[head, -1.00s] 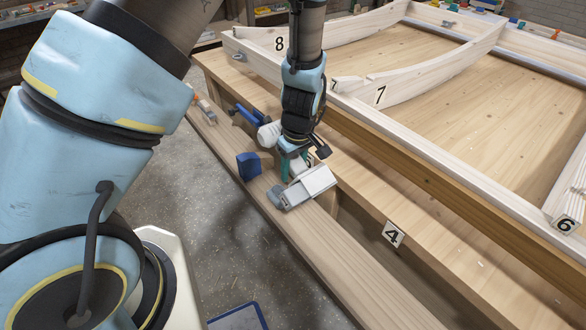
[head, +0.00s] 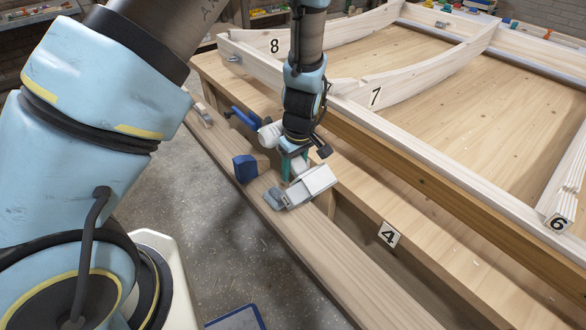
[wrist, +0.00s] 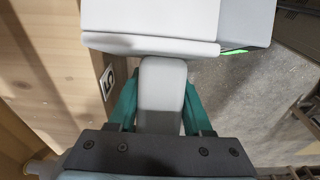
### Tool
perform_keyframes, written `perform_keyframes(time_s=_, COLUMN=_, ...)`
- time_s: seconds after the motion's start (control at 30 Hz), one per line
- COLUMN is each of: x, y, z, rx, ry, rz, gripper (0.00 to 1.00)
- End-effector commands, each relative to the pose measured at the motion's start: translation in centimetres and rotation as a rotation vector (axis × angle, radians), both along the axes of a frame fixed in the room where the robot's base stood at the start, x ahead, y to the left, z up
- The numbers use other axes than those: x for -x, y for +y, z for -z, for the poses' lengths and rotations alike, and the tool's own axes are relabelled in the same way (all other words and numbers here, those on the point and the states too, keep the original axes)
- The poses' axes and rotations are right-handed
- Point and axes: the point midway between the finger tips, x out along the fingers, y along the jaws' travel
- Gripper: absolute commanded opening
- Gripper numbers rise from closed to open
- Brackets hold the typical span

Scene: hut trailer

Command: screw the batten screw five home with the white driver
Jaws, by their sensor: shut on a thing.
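The white driver (head: 313,184) is in my gripper (head: 295,165), just above the narrow wooden plank along the bench's near side. I cannot tell whether it still touches the plank. In the wrist view my gripper's teal fingers (wrist: 161,108) are shut on either side of the driver's pale handle (wrist: 163,85). The driver's wide white body (wrist: 150,22) lies across the top, with a grey end and a green strip at right.
A blue block (head: 245,168) and a blue-handled tool (head: 242,117) are near the gripper. A pale wooden frame with labels 8 (head: 274,46), 7 (head: 375,97) and 6 (head: 558,222) lies on the bench. Label 4 (head: 389,234) is on the bench edge.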

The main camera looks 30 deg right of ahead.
Motion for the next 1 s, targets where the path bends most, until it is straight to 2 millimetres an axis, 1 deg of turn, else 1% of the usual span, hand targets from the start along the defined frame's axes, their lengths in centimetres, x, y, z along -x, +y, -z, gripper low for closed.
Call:
perform_keyframes(time_s=0.6, x=-0.24, y=-0.78, z=-0.14, rx=0.004, ry=-0.003, rz=0.002, gripper=0.0)
perform_keyframes(time_s=1.0, x=-0.22, y=-0.73, z=-0.13, rx=0.004, ry=-0.003, rz=0.001, gripper=0.0)
